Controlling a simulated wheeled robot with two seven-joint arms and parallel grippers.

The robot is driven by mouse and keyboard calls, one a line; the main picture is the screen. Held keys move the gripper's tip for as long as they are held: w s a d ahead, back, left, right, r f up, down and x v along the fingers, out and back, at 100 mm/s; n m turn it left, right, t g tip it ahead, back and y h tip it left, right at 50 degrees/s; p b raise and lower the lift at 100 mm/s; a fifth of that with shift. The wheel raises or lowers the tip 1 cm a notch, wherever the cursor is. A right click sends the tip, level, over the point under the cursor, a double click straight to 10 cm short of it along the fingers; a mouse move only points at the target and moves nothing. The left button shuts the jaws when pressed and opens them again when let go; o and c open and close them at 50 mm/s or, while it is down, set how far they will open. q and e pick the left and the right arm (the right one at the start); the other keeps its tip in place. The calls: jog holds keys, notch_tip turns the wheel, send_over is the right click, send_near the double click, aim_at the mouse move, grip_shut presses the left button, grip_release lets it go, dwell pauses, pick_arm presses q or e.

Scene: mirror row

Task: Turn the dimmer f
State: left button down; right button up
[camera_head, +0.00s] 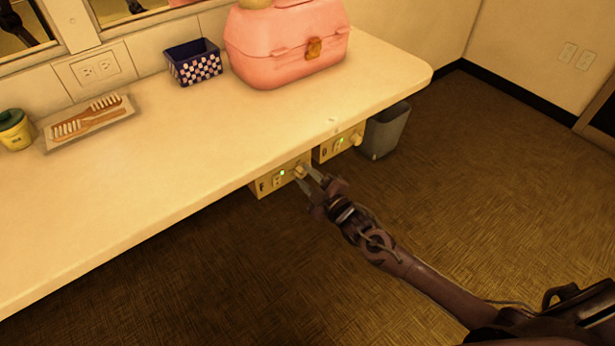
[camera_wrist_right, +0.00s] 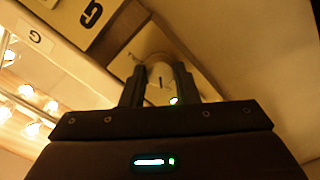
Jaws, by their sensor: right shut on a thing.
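Two pale dimmer boxes hang under the front edge of the counter, each with a small green light: a nearer one (camera_head: 266,186) and a farther one (camera_head: 326,151). My right gripper (camera_head: 303,173) is at the nearer box, with its fingers around the box's knob (camera_head: 298,170). In the right wrist view, the fingers (camera_wrist_right: 159,82) are shut on a pale round knob (camera_wrist_right: 159,76) with a dark mark. I cannot read a letter on the gripped box. My left gripper is not in view.
A grey bin (camera_head: 385,130) stands beyond the farther dimmer. The floor at the right is clear.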

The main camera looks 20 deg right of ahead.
jog(key=shift+n, duration=1)
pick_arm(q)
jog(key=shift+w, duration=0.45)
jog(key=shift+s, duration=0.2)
pick_arm(e)
jog(key=shift+f, duration=0.1)
jog(key=o, duration=0.5)
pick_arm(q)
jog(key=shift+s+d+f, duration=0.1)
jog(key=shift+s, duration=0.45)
pick_arm(e)
jog(key=o, duration=0.5)
jog(key=shift+c, duration=0.2)
